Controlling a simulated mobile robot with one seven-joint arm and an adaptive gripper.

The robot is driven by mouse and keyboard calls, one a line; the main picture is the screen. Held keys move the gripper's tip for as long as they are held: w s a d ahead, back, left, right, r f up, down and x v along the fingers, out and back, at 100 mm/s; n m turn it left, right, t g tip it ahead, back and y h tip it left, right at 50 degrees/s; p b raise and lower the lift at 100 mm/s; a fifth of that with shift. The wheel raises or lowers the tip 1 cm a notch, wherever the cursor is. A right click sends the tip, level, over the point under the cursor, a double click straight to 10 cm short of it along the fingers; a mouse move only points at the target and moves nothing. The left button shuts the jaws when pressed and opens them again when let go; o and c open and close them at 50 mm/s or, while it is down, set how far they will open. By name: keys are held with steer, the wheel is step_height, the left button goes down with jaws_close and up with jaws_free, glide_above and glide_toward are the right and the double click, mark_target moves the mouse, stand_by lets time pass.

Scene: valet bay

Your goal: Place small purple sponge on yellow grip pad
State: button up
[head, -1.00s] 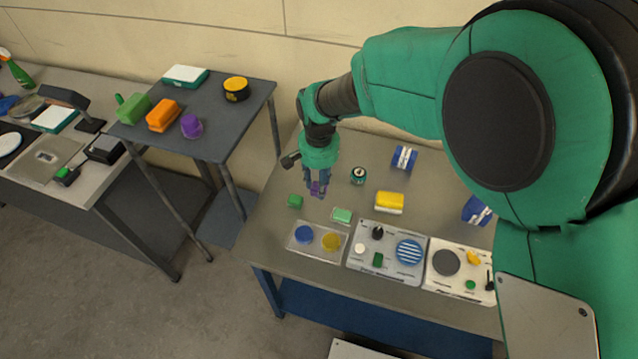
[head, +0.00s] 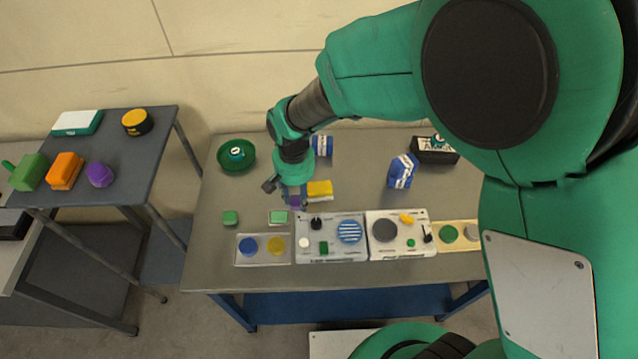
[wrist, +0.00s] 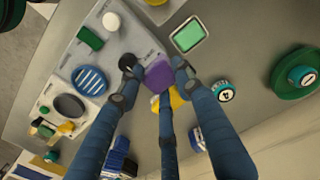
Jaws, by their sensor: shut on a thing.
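The small purple sponge (wrist: 157,76) is held between the fingers of my gripper (wrist: 152,72). It also shows in the head view (head: 296,202), partly hidden by the fingers, above the worktable. My gripper (head: 294,198) points down behind the control panels. A round yellow pad (head: 277,245), which I take as the yellow grip pad, lies beside a round blue pad (head: 247,246) on a pale flat plate near the table's front edge. The yellow pad is bare and lies in front of and left of my gripper. A bit of it shows at the wrist view's top edge (wrist: 156,2).
A green block (head: 230,217) and a green pad in a pale frame (head: 279,217) lie behind the plate. Panels with knobs (head: 330,250) stand to its right. A yellow sponge (head: 320,187) is close behind my gripper. A green bowl (head: 224,158) stands at back left.

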steer(key=s+d+p, duration=0.1)
steer(key=s+d, duration=0.4)
steer(key=d, duration=0.6)
steer(key=shift+p, duration=0.4)
steer(key=shift+w, duration=0.1)
glide_above(319, 186)
steer(key=shift+s+d+f+b, duration=0.15)
steer(key=shift+s+f+b, duration=0.15)
steer(key=shift+s+f, duration=0.25)
steer(key=shift+w+f, duration=0.1)
steer(key=shift+w, duration=0.05)
steer(key=shift+w, duration=0.2)
steer(key=shift+w+f, duration=0.15)
steer(key=shift+f, duration=1.65)
steer(key=shift+f+b, duration=0.15)
steer(key=shift+b, duration=0.15)
